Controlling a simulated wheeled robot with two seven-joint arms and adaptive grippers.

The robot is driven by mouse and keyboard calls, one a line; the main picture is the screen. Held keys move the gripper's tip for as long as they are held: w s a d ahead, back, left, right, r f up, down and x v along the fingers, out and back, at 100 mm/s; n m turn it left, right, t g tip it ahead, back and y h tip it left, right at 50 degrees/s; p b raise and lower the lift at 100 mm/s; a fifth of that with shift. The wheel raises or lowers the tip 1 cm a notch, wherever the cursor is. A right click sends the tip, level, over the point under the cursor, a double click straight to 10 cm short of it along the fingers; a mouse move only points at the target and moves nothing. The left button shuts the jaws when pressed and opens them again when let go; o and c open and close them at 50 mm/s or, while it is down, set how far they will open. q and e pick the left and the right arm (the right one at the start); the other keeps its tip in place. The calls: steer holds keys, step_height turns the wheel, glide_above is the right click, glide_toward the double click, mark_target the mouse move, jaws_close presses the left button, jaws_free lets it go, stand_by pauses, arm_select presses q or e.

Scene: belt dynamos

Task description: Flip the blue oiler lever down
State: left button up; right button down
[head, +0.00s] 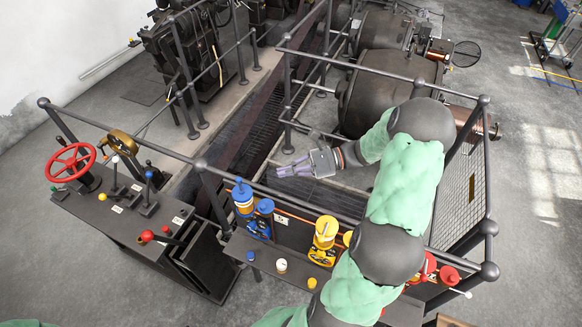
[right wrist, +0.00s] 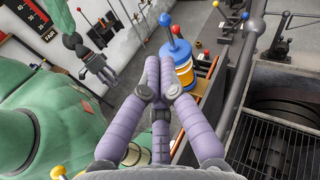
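The blue oiler (head: 243,201) stands at the left end of the oiler bench, with a yellow band below its blue cap. In the right wrist view the oiler (right wrist: 182,62) is just beyond my fingertips, and its lever with a blue knob (right wrist: 165,19) sticks up. My right gripper (head: 283,169) is above and to the right of the oiler, apart from it. In the right wrist view its purple fingers (right wrist: 160,62) are together, with nothing seen between them. My left gripper (right wrist: 103,72) hangs away at the upper left with its fingers apart.
A yellow oiler (head: 325,237) and a red oiler (head: 447,274) stand further right on the bench. A dark rail (head: 310,207) runs behind the oilers. A lever console (head: 120,215) with a red wheel (head: 71,161) is at the left.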

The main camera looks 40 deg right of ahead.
mark_target(240, 185)
arm_select(q)
step_height(240, 185, up, 2)
steer(key=shift+r+p, duration=0.15)
steer(key=shift+p, duration=0.9)
arm_select(e)
steer(key=x, duration=0.9)
steer(key=shift+w+a, duration=0.2)
steer(key=shift+a, duration=0.05)
